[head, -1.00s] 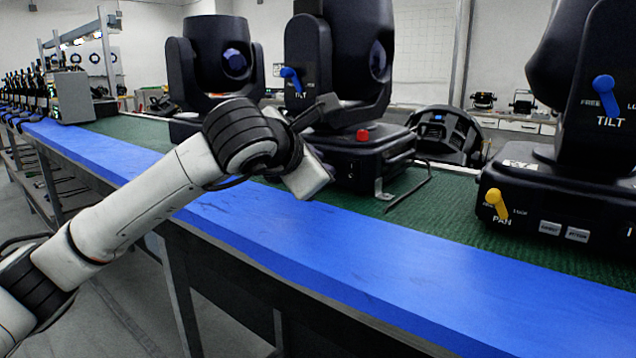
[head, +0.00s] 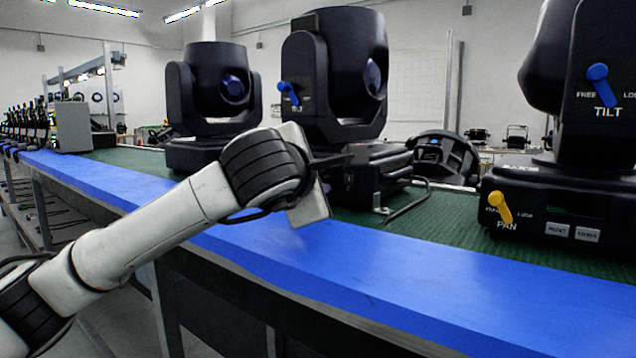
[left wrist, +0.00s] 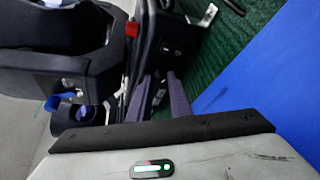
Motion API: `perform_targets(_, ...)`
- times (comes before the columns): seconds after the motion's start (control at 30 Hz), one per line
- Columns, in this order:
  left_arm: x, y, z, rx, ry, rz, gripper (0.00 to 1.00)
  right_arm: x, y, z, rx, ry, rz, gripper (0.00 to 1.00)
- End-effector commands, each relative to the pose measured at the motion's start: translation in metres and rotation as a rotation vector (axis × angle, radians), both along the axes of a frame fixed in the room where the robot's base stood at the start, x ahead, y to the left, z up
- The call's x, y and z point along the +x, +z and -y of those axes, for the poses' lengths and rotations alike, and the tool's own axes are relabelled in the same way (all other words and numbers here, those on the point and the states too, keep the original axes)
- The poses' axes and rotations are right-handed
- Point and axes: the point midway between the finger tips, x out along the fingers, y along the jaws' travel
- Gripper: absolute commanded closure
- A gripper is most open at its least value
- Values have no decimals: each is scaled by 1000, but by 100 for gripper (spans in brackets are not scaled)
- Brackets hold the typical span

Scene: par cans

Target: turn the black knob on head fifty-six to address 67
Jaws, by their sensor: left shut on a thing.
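The middle moving head (head: 335,75) stands on the bench, black with a blue tilt lever (head: 289,93). Its dark base (head: 385,168) is partly behind my left gripper. My left gripper (head: 343,160) reaches the near left side of that base. In the left wrist view the two grey-purple fingers (left wrist: 160,76) reach the dark panel of the base (left wrist: 175,40), shut with a small gap between them. The black knob is too dark to make out, at the fingertips. A red part (left wrist: 132,30) shows on the base beside them. No address display or head number is readable. My right gripper is out of view.
A second moving head (head: 215,90) stands to the left, and another (head: 570,130) to the right with a yellow pan lever (head: 500,207). A wire bracket (head: 408,205) juts from the middle base. The blue bench edge (head: 400,270) in front is clear.

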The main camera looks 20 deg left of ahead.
Motion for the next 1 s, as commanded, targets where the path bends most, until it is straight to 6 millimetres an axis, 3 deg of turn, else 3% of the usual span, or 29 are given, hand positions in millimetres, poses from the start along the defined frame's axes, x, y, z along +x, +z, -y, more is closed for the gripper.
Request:
perform_targets(0.2, 0, -2, -1, 1, 3, -6, 100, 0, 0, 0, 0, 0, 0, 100)
perform_targets(0.23, 0, -2, -1, 1, 3, -6, 80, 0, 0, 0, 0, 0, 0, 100)
perform_targets(0.33, 0, -2, -1, 0, 2, -5, 64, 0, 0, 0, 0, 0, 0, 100)
perform_targets(0.73, -7, 2, 0, -1, 0, 0, 64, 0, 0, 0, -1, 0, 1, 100)
perform_targets(1.0, -55, 14, 3, 0, -1, 3, 64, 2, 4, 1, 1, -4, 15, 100)
